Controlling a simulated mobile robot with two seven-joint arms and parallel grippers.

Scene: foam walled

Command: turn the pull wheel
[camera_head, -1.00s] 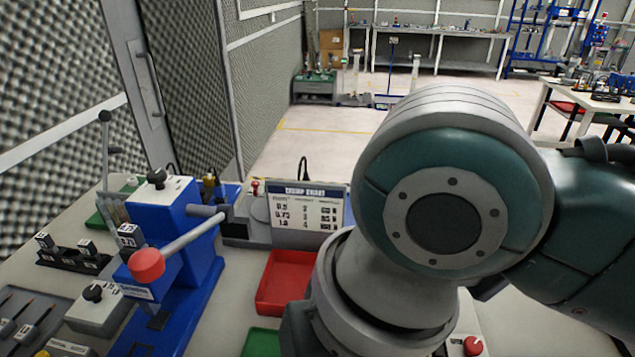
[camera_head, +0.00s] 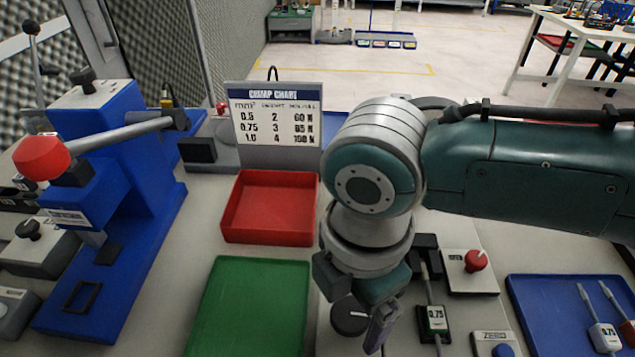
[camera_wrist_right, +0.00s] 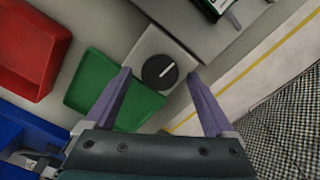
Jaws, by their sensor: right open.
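A black round wheel (camera_head: 349,315) with a knob-like face stands on the bench near the front middle; I take it as the pull wheel. In the wrist view the black wheel (camera_wrist_right: 160,72) has a white line and sits on a pale square block (camera_wrist_right: 143,48). My right gripper (camera_head: 382,328) is just right of the wheel in the head view and partly covers its surroundings. In the wrist view my right gripper (camera_wrist_right: 159,78) is open, with the wheel showing between its fingertips; contact cannot be told. My left gripper is not in view.
A green tray (camera_head: 250,305) and a red tray (camera_head: 270,208) lie left of the arm. A blue press (camera_head: 120,190) with a red-ended lever stands at left. A crimp chart (camera_head: 277,125) stands behind. A red knob (camera_head: 476,260), a 0.75 block (camera_head: 434,320) and a blue tray (camera_head: 565,310) are right.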

